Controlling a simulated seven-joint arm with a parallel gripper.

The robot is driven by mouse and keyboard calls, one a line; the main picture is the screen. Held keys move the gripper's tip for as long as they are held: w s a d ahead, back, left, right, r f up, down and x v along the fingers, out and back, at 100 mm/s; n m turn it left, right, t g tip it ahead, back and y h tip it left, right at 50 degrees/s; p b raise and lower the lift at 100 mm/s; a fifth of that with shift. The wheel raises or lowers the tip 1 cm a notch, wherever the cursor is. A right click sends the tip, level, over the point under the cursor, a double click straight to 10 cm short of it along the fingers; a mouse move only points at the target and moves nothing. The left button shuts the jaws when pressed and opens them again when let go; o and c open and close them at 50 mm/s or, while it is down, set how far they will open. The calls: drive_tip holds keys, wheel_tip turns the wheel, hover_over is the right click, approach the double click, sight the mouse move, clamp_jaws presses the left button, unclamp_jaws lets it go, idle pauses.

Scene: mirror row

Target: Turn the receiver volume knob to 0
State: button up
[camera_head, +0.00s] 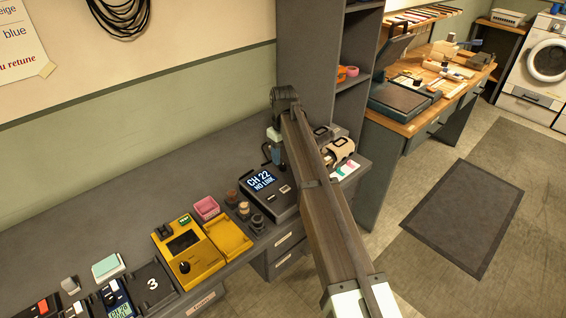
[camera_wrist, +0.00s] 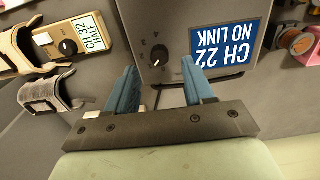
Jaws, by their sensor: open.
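The receiver is a dark grey box (camera_head: 283,205) on the long grey bench in the head view, its screen reading CH 22 NO LINK. Its screen (camera_wrist: 225,42) appears upside down in the wrist view. The black round volume knob (camera_wrist: 157,54) with a white pointer mark sits beside the screen; small marks around it are too small to read. My gripper (camera_wrist: 160,66) is open, its two blue fingers apart, one on either side of the knob in the picture. Nothing is between the fingers except the view of the knob; whether they touch it cannot be told. In the head view my arm hides much of this area.
Small spools (camera_wrist: 298,42) are at the right. A yellow device (camera_head: 188,250) stands further along the bench.

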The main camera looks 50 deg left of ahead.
sight(283, 165)
drive_tip(key=shift+f, duration=1.95)
drive_tip(key=shift+c, duration=0.3)
clamp_jaws()
